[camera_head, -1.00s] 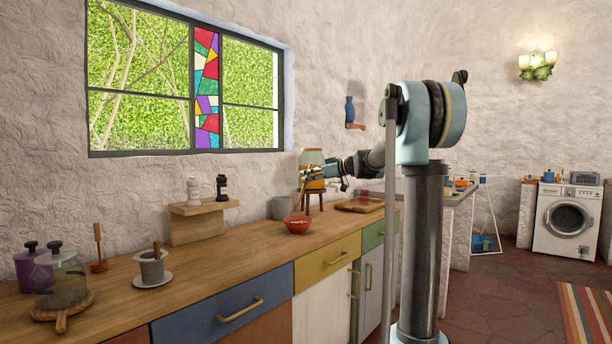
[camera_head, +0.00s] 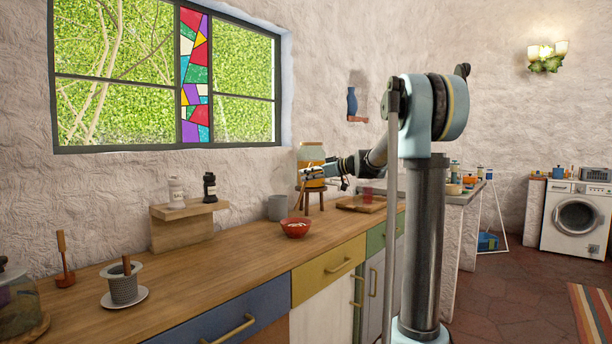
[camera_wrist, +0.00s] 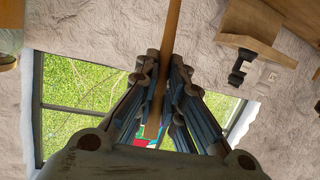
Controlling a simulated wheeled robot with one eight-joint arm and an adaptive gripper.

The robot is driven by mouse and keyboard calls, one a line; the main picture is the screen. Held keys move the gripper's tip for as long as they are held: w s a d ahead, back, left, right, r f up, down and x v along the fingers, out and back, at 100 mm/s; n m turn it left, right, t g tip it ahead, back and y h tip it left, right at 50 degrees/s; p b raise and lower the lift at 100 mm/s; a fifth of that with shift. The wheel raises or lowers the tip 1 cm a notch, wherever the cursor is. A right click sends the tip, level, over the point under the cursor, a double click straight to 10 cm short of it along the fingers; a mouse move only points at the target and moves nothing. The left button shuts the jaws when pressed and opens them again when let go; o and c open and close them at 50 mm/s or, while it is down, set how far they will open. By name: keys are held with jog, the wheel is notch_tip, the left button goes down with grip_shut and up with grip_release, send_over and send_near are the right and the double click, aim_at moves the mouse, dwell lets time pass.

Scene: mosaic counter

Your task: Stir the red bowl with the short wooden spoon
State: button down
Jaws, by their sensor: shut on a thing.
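The red bowl (camera_head: 296,229) stands on the wooden counter in the head view, near the front edge, with pale bits inside. My gripper (camera_head: 308,173) is above the bowl and slightly right in the picture, in front of the jar on the stand. In the wrist view my gripper (camera_wrist: 166,68) is shut on a wooden spoon (camera_wrist: 173,28), whose shaft runs between the fingers and out of the top of the picture. In the head view the spoon (camera_head: 302,194) is small and thin, pointing down above the bowl and apart from it. Its lower end is hard to make out.
A grey cup (camera_head: 278,208) stands behind the bowl. A jar (camera_head: 311,156) on a wooden stand and a cutting board (camera_head: 362,204) are to the right. A grey pot (camera_head: 124,287) on a saucer is front left. The counter (camera_head: 215,262) left of the bowl is clear.

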notch_tip(320, 180, down, 8)
jog(key=shift+w+a, duration=0.2)
jog(key=shift+w, duration=0.1)
dwell(0.7)
jog(key=shift+a, duration=0.15)
dwell(0.4)
